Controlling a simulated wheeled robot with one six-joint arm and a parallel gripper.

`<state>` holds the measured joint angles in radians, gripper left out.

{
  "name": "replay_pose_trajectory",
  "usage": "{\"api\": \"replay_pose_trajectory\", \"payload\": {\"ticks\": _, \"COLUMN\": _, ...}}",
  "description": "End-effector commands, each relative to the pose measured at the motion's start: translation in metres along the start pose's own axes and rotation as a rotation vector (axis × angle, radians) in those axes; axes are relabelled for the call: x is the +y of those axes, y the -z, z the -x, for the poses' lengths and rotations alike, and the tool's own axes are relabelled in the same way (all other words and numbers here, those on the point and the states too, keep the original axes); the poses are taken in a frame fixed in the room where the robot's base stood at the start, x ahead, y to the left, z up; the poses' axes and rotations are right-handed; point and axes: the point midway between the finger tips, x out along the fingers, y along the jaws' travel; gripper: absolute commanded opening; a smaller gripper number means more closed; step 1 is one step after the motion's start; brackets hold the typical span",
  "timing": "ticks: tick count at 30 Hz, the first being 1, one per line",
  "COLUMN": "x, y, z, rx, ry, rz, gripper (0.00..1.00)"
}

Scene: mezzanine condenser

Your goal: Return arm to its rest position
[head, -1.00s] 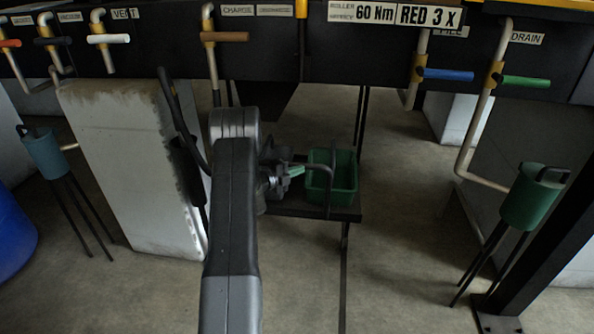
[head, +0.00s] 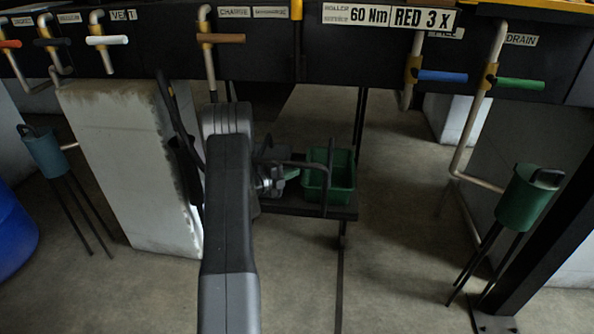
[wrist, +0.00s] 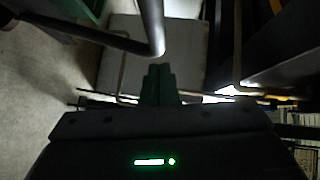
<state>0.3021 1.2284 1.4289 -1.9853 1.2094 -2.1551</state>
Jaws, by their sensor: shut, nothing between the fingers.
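My arm rises from the bottom middle of the head view, with its grey and black link in front of the workbench. My gripper (head: 291,174) is partly hidden behind the arm and a dark bent bar, with its green fingertips pointing right toward the green bin (head: 343,190). In the wrist view my gripper (wrist: 158,72) has its two green fingers together with nothing between them. A grey pipe end hangs close above the fingertips in that view; I cannot tell whether they touch.
A black panel (head: 330,65) with labelled valves spans the top, including a brown handle (head: 222,38), a blue handle (head: 442,76) and a green handle (head: 520,84). A green can (head: 522,205) on legs stands right. A pale block (head: 130,170) stands left. The front floor is open.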

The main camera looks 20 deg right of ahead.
Motion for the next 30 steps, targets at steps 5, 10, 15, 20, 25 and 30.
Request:
{"api": "replay_pose_trajectory", "payload": {"ticks": 5, "x": -0.001, "y": -0.001, "z": 0.047, "rx": -0.004, "ry": -0.003, "rz": 0.004, "gripper": 0.0}}
{"api": "replay_pose_trajectory", "payload": {"ticks": 10, "x": 0.001, "y": 0.0, "z": 0.079, "rx": -0.002, "ry": -0.003, "rz": 0.004, "gripper": 0.0}}
{"api": "replay_pose_trajectory", "payload": {"ticks": 15, "x": 0.002, "y": 0.001, "z": 0.097, "rx": 0.001, "ry": -0.004, "rz": 0.004, "gripper": 0.0}}
{"api": "replay_pose_trajectory", "payload": {"ticks": 20, "x": 0.002, "y": 0.002, "z": 0.102, "rx": 0.003, "ry": -0.004, "rz": 0.003, "gripper": 0.0}}
{"api": "replay_pose_trajectory", "payload": {"ticks": 25, "x": 0.002, "y": 0.002, "z": 0.102, "rx": 0.003, "ry": -0.004, "rz": 0.003, "gripper": 0.0}}
{"api": "replay_pose_trajectory", "payload": {"ticks": 30, "x": 0.003, "y": 0.002, "z": 0.098, "rx": 0.004, "ry": -0.004, "rz": 0.003, "gripper": 0.0}}
